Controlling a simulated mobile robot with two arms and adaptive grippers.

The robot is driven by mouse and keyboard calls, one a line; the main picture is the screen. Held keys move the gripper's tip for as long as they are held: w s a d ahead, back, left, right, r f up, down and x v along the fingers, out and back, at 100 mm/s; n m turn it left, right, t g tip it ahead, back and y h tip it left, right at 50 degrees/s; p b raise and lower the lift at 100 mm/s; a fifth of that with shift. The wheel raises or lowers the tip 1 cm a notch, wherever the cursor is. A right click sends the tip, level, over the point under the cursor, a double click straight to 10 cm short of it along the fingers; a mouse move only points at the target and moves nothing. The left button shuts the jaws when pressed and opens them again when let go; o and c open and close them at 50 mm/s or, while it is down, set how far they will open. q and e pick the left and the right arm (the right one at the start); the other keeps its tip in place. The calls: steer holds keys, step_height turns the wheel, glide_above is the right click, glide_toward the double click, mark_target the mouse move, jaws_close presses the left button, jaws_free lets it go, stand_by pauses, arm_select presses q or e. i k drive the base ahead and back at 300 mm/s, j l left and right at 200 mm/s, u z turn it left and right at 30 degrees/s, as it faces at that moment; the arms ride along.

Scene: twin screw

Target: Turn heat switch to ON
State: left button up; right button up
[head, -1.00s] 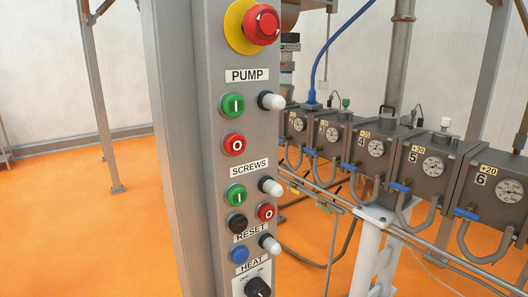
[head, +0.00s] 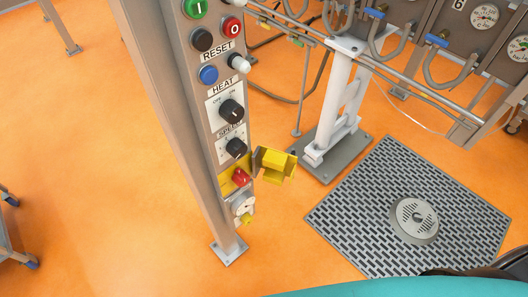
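The heat switch (head: 231,111) is a black rotary knob on the grey control column (head: 185,130). It sits on a white plate under the HEAT label (head: 223,86). OFF is marked at the plate's upper left and ON at its upper right. I cannot clearly tell which mark the knob points to. Neither of my grippers is in view, and nothing touches the knob.
Below is a similar black SPEED knob (head: 236,148), then a red switch (head: 241,177) with an open yellow cover (head: 277,164) jutting right. A blue button (head: 208,74) is above. A floor grate (head: 350,215) lies right. Orange floor is open to the left.

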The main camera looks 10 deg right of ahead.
mark_target(230, 111)
steer(key=i+l+u, duration=0.1)
steer(key=u, duration=0.35)
steer(key=l+u, duration=0.25)
steer(key=u, duration=0.25)
steer(key=l+u, duration=0.2)
steer(key=u, duration=0.25)
steer(key=l+u, duration=0.2)
steer(key=u, duration=0.3)
steer(key=k+l+u, duration=0.1)
steer(key=l, duration=0.3)
steer(key=k+l+u, duration=0.1)
steer(key=l, duration=0.35)
steer(key=k+l+u, duration=0.15)
steer(key=l, duration=0.25)
steer(key=k+l+u, duration=0.1)
steer(key=l, duration=0.3)
steer(key=k+l+u, duration=0.1)
steer(key=l, duration=0.25)
steer(key=k+l+u, duration=0.1)
steer(key=k+l, duration=0.15)
steer(key=l, duration=0.1)
